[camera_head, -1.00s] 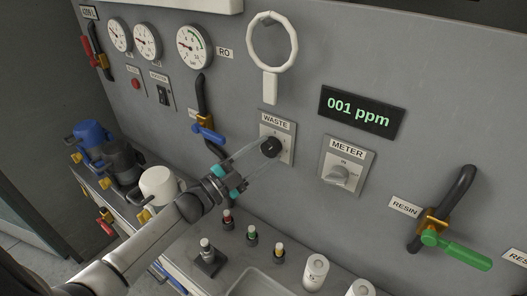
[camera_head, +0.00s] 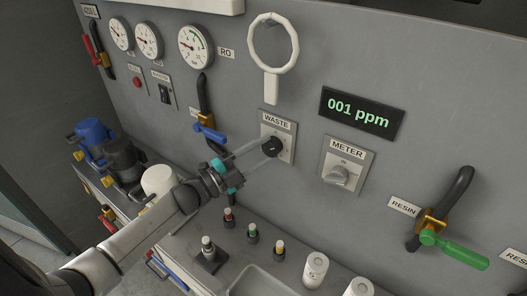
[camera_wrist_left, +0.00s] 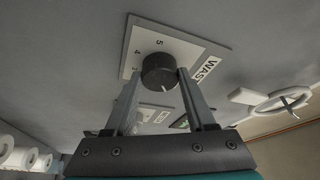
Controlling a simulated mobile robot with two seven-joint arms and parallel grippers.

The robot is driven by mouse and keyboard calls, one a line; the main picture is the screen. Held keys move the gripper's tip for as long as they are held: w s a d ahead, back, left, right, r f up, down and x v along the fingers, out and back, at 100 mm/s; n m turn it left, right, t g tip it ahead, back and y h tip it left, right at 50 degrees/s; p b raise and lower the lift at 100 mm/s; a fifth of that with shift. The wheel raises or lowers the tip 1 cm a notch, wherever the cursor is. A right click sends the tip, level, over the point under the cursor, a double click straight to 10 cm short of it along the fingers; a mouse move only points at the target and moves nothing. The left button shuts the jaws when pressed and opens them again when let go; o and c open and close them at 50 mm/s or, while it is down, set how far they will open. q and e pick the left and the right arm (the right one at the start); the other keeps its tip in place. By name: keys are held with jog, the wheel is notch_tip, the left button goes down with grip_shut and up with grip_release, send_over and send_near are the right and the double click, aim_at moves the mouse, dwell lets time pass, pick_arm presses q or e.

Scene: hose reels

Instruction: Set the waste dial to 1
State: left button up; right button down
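The waste dial (camera_head: 272,147) is a round black knob on a pale plate under the WASTE label. In the left wrist view the knob (camera_wrist_left: 159,72) has a white mark at its lower edge, and 5 and 4 show on the plate; the lower numbers are partly hidden, so I cannot read its setting. My left gripper (camera_head: 268,149) has one finger on each side of the knob, seemingly touching it; the fingertips (camera_wrist_left: 160,76) flank it in the left wrist view. My right gripper is not in view.
The meter dial (camera_head: 341,176) sits right of the waste dial, below the display reading 001 ppm (camera_head: 361,112). A blue-handled valve (camera_head: 209,132) is just left of my gripper. Small bottles (camera_head: 252,234) stand on the counter below.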

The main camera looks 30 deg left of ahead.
pick_arm(q)
jog(key=o, duration=0.4)
jog(key=shift+o, duration=0.2)
jog(key=shift+s, duration=0.1)
jog(key=b+v, duration=0.1)
jog(key=v, duration=1.4)
